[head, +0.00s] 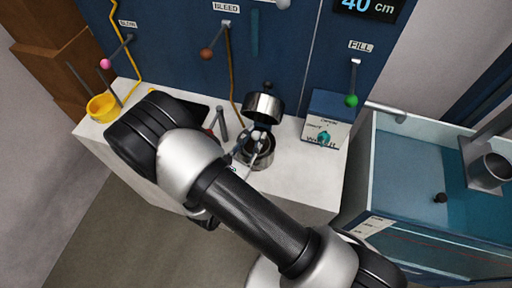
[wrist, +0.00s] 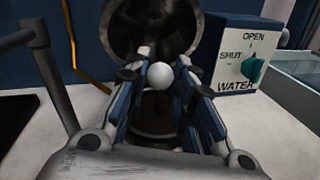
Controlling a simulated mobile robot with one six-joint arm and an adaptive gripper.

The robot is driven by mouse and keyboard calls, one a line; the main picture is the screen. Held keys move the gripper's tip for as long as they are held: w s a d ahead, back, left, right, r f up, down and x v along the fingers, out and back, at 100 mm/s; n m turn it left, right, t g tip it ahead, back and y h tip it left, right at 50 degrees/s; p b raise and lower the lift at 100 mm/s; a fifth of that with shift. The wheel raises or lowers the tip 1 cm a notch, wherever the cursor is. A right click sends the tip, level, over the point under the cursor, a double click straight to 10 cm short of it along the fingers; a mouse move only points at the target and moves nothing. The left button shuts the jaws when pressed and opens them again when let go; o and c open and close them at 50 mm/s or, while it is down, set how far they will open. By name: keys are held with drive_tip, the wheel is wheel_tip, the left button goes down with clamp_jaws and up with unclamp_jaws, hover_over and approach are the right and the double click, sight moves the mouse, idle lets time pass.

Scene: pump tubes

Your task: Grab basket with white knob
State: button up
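The white knob (wrist: 160,75) is a small round ball in the middle of the wrist view. It is above the dark mouth of a metal cylinder (head: 265,158) on the white counter; the basket below it is mostly hidden by my fingers and in shadow. My gripper (wrist: 162,68) reaches over this cylinder, with one finger on each side of the knob. A small gap seems to show on both sides, so the fingers look open. The cylinder's round metal lid (head: 263,107) stands tilted up behind, and also fills the top of the wrist view (wrist: 150,25).
A water valve box (head: 325,130) with a teal knob stands right of the cylinder. A grey post (wrist: 50,80) is close on the left. A yellow cup (head: 103,108) is at the counter's far left; a glass tank (head: 440,190) is at right. Levers hang on the blue panel.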

clamp_jaws()
drive_tip(key=shift+r, duration=0.1)
idle(0.4)
